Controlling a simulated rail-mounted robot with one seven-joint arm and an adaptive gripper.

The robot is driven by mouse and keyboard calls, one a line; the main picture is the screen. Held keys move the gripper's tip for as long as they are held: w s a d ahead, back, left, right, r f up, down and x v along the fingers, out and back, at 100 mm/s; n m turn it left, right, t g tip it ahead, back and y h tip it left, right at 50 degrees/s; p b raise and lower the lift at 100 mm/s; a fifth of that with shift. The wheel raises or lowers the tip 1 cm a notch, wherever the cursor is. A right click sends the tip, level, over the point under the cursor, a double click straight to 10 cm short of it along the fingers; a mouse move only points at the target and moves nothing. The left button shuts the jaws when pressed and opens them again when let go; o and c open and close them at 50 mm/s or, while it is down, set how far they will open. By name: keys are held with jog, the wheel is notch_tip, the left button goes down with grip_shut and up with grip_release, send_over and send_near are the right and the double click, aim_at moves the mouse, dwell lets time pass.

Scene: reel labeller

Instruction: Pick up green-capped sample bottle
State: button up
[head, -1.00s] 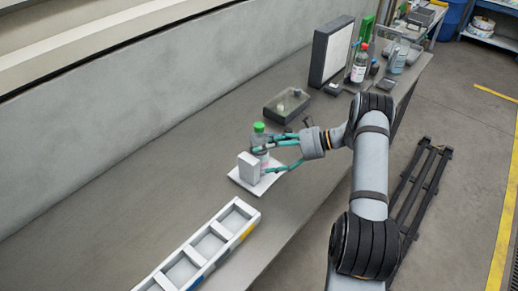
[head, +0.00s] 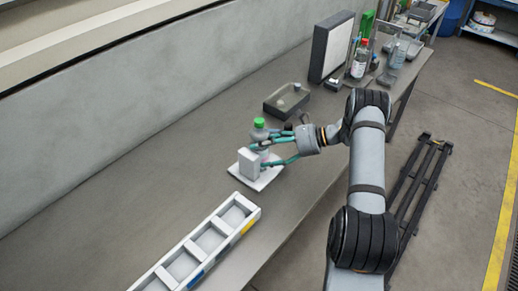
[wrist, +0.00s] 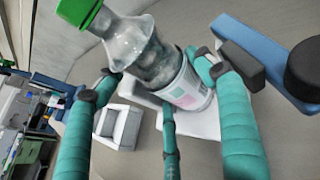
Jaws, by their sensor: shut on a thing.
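The green-capped sample bottle (head: 259,132) stands near the middle of the bench, clear with a pale label. My gripper (head: 262,152) reaches it from the right with its teal fingers around it. In the wrist view the bottle (wrist: 150,55) shows its green cap at the top left and its label lower right. My gripper (wrist: 155,85) is shut on the bottle there, with fingers on both sides and one below. A white plate (head: 268,180) lies under the bottle. I cannot tell whether the bottle's base touches it.
A white box (head: 249,164) stands on the plate, just beside the bottle. A white compartment tray (head: 212,240) lies nearer. A dark tray (head: 287,100) and a dark-framed panel (head: 330,50) stand farther back. A red-capped bottle (head: 359,62) is beside the panel.

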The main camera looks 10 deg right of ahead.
jog(key=c, duration=0.5)
jog(key=shift+c, duration=0.9)
jog(key=shift+r, duration=0.1)
